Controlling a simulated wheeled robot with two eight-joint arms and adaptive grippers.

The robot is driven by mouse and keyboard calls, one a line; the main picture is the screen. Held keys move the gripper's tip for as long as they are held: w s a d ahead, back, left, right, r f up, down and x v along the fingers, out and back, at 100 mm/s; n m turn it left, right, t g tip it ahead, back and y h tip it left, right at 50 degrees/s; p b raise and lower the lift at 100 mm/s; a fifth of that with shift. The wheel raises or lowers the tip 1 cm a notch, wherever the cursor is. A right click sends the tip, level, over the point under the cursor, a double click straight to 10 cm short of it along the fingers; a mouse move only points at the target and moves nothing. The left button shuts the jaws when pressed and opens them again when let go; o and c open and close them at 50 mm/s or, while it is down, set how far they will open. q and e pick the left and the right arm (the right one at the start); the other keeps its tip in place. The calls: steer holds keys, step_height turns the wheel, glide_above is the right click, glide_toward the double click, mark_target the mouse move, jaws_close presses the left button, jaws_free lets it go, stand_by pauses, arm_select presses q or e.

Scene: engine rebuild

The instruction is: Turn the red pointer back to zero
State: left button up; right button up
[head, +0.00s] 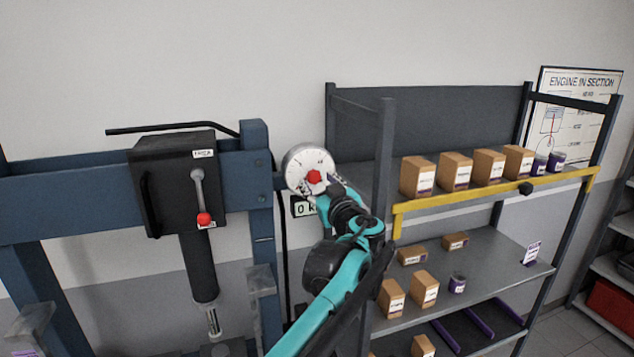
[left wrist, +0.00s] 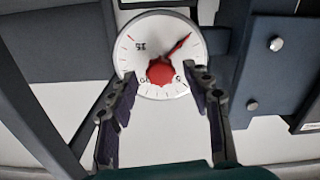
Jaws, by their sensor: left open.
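The round gauge (head: 296,163) has a white dial and hangs beside the blue post of the press. A red knob (head: 314,177) sits on its face. In the left wrist view the dial (left wrist: 140,62) appears turned, with the knob (left wrist: 160,73) near its lower middle. The red pointer (left wrist: 181,42) points to the upper right there. My left gripper (left wrist: 158,76) is open, its two fingers on either side of the knob with gaps between. In the head view my left gripper (head: 327,190) partly covers the dial's lower right. My right gripper is not in view.
The blue press frame (head: 258,190) stands left of the gauge, with a black box (head: 165,180) and a red-tipped lever (head: 203,217). Shelving (head: 470,262) with cardboard boxes stands to the right.

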arm_select(q)
steer(key=v, duration=1)
steer(key=shift+s, duration=0.25)
steer(key=s+a+f+m+g+b, duration=0.1)
steer(key=s+a+f+g+b, duration=0.15)
steer(key=a+f+b, duration=0.55)
steer(key=s+a+f+g+b, duration=0.2)
steer(key=s+a+f, duration=0.25)
steer(key=f, duration=0.75)
steer(key=s+a+f+m+g+b, duration=0.1)
steer(key=s+a+f+g+b, duration=0.15)
steer(key=a+f+b, duration=0.55)
steer(key=s+f+m+g+h+b, duration=0.1)
steer(key=s+f+b, duration=0.3)
steer(key=f, duration=0.7)
steer(key=s+a+f+m+g+h+b, duration=0.1)
steer(key=s+f+h+b, duration=0.1)
steer(key=s+f, duration=0.6)
steer(key=s+f+m+g+h+b, duration=0.1)
steer(key=s+f+b, duration=0.4)
steer(key=f, duration=1)
steer(key=shift+s+m+h+b, duration=0.3)
steer(key=shift+s+h+b, duration=0.1)
steer(key=shift+h, duration=0.4)
steer(key=shift+a, duration=0.15)
